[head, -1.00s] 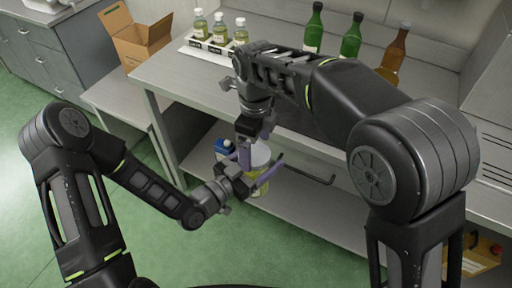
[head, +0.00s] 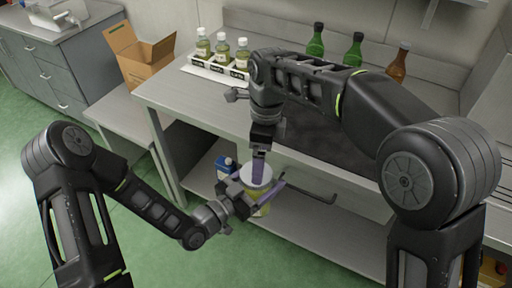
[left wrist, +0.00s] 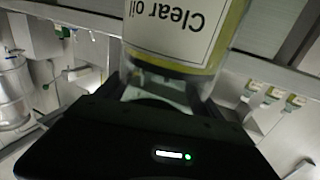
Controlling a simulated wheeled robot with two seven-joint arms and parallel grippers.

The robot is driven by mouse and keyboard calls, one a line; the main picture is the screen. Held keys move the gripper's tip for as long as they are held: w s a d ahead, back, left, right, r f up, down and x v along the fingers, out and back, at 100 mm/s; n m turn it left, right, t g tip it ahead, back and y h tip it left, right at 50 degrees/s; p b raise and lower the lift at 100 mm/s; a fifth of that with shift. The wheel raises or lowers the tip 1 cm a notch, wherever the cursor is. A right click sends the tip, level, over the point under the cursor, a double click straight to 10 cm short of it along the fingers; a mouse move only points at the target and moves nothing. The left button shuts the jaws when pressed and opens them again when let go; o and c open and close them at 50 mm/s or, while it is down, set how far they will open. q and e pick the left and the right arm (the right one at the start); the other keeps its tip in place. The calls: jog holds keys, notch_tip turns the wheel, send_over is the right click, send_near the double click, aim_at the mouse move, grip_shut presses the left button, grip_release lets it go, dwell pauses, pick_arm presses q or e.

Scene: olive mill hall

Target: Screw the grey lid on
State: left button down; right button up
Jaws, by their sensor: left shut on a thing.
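My left gripper (head: 262,196) is shut on a jar of yellow oil (head: 265,209), held in front of the bench. In the left wrist view the jar (left wrist: 180,62) has a white label reading "Clear oil", upside down in the picture. A pale grey round top, which looks like the grey lid (head: 262,181), shows at the jar's upper end.
On the bench (head: 180,92), a white rack (head: 207,68) holds small oil bottles at the back left. Green bottles (head: 316,42) and a brown bottle (head: 397,66) stand at the back. A blue container (head: 226,166) is on the lower shelf. A cardboard box (head: 145,60) stands left.

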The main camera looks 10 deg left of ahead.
jog(key=n, duration=0.5)
jog(key=shift+a+r+n, duration=0.2)
jog(key=shift+r+n, duration=0.1)
jog(key=shift+r, duration=0.05)
jog(key=n, duration=0.5)
jog(key=shift+s+a+r+n, duration=0.1)
jog(key=shift+r+n, duration=0.2)
jog(key=shift+r, duration=0.05)
jog(key=n, duration=0.5)
jog(key=shift+a+r+n, duration=0.2)
jog(key=shift+r+n, duration=0.2)
jog(key=n, duration=0.2)
jog(key=shift+s+a+r+n, duration=0.1)
jog(key=shift+r+n, duration=0.1)
jog(key=shift+n, duration=0.1)
jog(key=n, duration=0.5)
jog(key=shift+s+a+r+n, duration=0.1)
jog(key=shift+a+r+n, duration=0.1)
jog(key=shift+r+n, duration=0.2)
jog(key=n, duration=0.2)
jog(key=shift+s+a+r+n, duration=0.1)
jog(key=shift+n, duration=0.2)
jog(key=n, duration=0.4)
jog(key=shift+r+n+t+h, duration=0.15)
jog(key=shift+n+t+h, duration=0.15)
jog(key=n, duration=0.4)
jog(key=shift+d, duration=0.25)
